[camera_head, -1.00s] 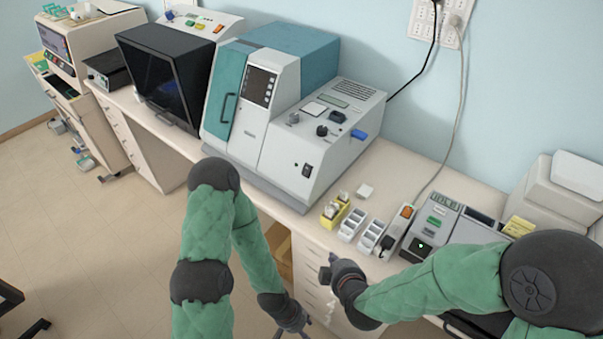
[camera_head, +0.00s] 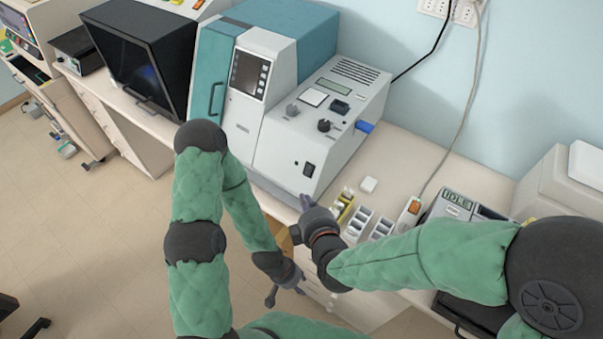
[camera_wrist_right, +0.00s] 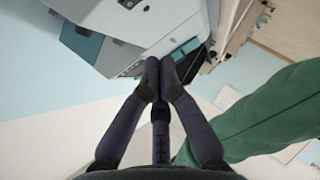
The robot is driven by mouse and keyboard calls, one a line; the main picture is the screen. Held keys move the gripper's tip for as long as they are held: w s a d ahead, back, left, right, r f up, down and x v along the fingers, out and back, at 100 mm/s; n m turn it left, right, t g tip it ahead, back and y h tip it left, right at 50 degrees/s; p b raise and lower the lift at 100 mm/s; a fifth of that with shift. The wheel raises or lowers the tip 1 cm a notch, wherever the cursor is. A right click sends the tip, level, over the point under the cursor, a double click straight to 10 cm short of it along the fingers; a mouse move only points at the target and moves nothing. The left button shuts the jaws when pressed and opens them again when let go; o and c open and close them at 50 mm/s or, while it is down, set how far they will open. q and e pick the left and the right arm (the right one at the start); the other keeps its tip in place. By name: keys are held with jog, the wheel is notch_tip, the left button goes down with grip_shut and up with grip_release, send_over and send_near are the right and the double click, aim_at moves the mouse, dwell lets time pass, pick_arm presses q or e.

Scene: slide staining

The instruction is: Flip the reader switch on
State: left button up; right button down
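A black rocker switch (camera_head: 308,169) is on the front of the large white and teal machine (camera_head: 285,150). An orange rocker switch (camera_head: 414,207) is on a white strip on the bench. No readable label shows which is the reader switch. A grey device (camera_head: 455,201) has a display reading "IDLE". My right gripper (camera_head: 306,203) is just below the black switch, apart from it as far as I can tell. In the right wrist view, its fingers (camera_wrist_right: 159,72) are together with nothing seen between them. My left gripper (camera_head: 285,292) hangs low before the drawers, fingers apart and empty.
Small slide racks (camera_head: 357,222), a yellow rack (camera_head: 343,207) and a white block (camera_head: 369,184) stand right of my right gripper. A grey cable (camera_head: 461,130) hangs to the bench.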

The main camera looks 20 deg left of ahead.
jog(key=b, duration=0.2)
send_near(308, 170)
jog(key=w+a+f, duration=0.3)
jog(key=a, duration=0.2)
jog(key=shift+w+f, duration=0.4)
jog(key=shift+w, duration=0.05)
jog(key=shift+w+d+f+n+t+b, duration=0.1)
jog(key=shift+w+f+n+t+b, duration=0.2)
jog(key=shift+f+b, duration=0.65)
jog(key=shift+r, duration=0.75)
